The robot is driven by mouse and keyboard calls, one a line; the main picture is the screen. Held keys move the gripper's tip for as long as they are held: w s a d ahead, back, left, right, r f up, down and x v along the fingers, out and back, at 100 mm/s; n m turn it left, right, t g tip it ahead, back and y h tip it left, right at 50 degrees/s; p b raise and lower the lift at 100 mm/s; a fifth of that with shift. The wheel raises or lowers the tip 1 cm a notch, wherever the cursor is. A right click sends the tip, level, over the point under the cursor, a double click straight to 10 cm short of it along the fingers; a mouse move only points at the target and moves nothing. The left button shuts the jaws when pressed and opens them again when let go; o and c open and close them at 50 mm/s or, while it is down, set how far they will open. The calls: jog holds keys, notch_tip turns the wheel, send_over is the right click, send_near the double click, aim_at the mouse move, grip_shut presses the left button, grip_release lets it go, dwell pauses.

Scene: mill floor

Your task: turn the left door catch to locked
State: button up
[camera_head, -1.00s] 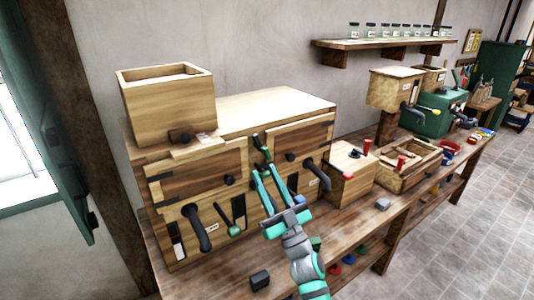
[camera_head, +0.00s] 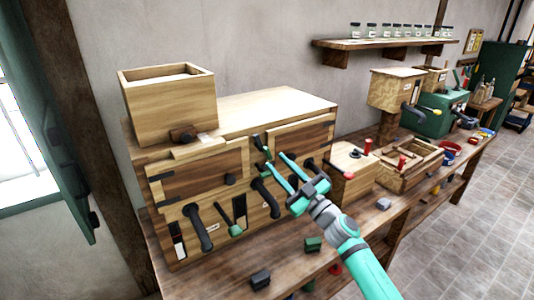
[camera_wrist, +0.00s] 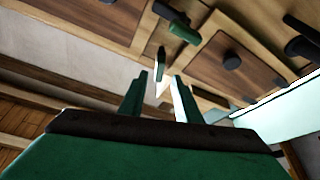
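The wooden cabinet has a left door (camera_head: 195,178) and a right door (camera_head: 300,138), each with a dark round knob. Between them, near the top, is a catch with a green handle (camera_head: 267,154). The green handle also shows in the wrist view (camera_wrist: 183,33). My gripper (camera_head: 273,160) is in front of the gap between the doors, its fingertips just below and beside the green handle. In the wrist view the two fingers (camera_wrist: 160,80) stand apart with nothing gripped between them. Whether a finger touches the catch I cannot tell.
Black levers (camera_head: 197,228) and a green-handled lever (camera_head: 225,213) stick out below the doors. A wooden hopper (camera_head: 168,105) stands on the cabinet. A box with red knobs (camera_head: 352,172) is to the right. Small blocks (camera_head: 260,279) lie on the bench front.

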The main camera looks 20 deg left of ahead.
aim_at(269, 155)
jog(key=shift+x, duration=3.1)
grip_shut()
